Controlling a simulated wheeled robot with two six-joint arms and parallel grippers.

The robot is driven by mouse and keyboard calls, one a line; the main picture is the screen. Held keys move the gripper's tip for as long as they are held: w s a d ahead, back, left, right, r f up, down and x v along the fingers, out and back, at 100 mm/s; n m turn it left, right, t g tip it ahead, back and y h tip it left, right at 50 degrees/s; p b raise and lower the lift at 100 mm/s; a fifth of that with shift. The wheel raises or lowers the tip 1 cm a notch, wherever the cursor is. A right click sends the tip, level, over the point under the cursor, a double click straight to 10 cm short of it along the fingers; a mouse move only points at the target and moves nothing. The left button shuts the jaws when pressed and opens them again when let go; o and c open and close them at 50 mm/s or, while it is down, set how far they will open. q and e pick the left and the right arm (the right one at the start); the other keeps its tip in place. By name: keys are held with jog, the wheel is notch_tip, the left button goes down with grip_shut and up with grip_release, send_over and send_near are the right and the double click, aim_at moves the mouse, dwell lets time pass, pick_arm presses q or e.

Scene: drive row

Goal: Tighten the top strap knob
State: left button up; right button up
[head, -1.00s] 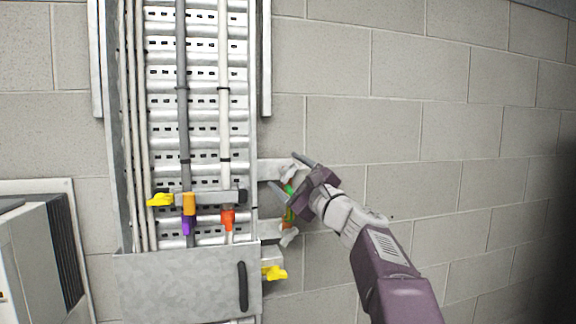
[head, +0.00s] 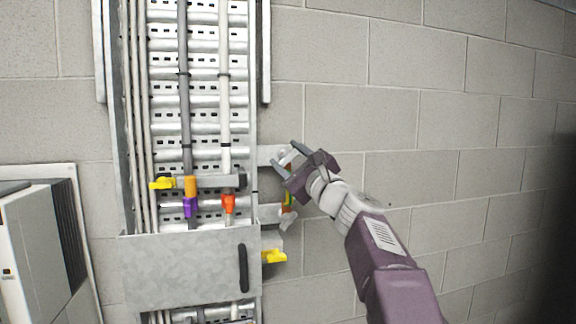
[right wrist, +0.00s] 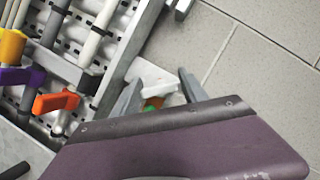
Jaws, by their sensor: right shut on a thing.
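My left gripper is out of view.
The cable tray (head: 205,75) carries grey and white cables with orange, purple and red-orange fittings. A yellow handle (head: 162,183) is on its crossbar, another yellow one (head: 274,256) lower right. A metal box (head: 185,270) covers the tray's lower part. The block wall (head: 450,130) to the right is bare.

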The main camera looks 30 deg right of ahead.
jog(key=m+b, duration=0.1)
jog(key=m+h+b, duration=0.2)
jog(key=m, duration=0.1)
jog(key=shift+f+t, duration=0.25)
jog(key=shift+t, duration=0.05)
jog(key=m+h+b, duration=0.2)
jog(key=m, duration=0.1)
jog(key=shift+d+m, duration=0.1)
jog(key=shift+m, duration=0.3)
jog(key=m+h+b, duration=0.1)
jog(key=m, duration=0.1)
jog(key=shift+r+m, duration=0.1)
jog(key=shift+m, duration=0.2)
jog(key=m+h+b, duration=0.1)
jog(key=m+h, duration=0.1)
jog(key=m, duration=0.2)
jog(key=shift+w+d+h, duration=0.1)
jog(key=shift+h, duration=0.3)
jog(key=m+g+h, duration=0.1)
jog(key=m, duration=0.2)
jog(key=shift+b, duration=0.4)
jog(key=m+g+h, duration=0.1)
jog(key=m, duration=0.2)
jog(key=shift+d+m+g+h+p, duration=0.1)
jog(key=shift+m+g+h+p, duration=0.3)
jog(key=shift+m, duration=0.9)
jog(key=shift+d+m+g+h+p, duration=0.15)
jog(key=shift+m+g+h, duration=0.45)
jog(key=shift+m, duration=0.7)
jog(key=shift+a, duration=0.1)
